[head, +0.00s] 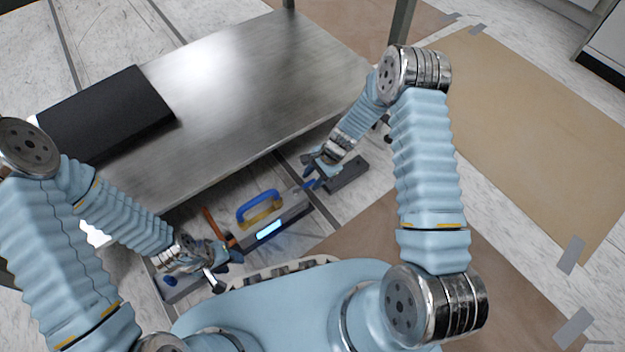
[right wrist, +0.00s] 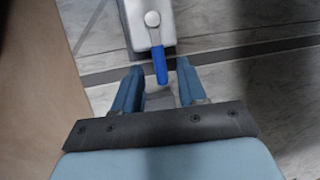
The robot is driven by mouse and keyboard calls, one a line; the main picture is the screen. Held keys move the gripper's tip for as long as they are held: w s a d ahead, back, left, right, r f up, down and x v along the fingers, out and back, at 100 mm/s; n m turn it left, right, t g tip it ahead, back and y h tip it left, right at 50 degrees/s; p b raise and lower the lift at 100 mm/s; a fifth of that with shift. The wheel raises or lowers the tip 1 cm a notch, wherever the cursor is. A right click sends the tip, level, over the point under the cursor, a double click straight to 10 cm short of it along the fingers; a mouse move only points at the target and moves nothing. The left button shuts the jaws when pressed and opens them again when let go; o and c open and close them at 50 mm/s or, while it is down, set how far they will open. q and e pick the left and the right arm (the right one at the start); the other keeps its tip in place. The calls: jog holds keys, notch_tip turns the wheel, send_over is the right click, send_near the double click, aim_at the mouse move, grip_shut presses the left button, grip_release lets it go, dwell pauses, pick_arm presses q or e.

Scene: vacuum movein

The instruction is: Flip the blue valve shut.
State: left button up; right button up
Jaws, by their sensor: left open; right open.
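The blue valve (right wrist: 160,66) shows in the right wrist view as a blue lever on a round pale pivot, on top of a grey block (right wrist: 135,20). The lever points down the picture, toward the gap between my right fingers. My right gripper (right wrist: 158,90) is open, and its fingertips sit just short of the lever's end or level with it; I cannot tell if they touch. In the head view my right gripper (head: 312,170) is beside the grey block at the table's front edge. My left gripper (head: 232,254) is open at the lower left, near an orange lever (head: 212,222).
Brown floor covering (head: 530,130) lies clear at the right.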

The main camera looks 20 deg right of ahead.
jog(key=shift+a+f, duration=0.15)
jog(key=shift+f, duration=0.15)
grip_shut()
jog(key=shift+a, duration=0.1)
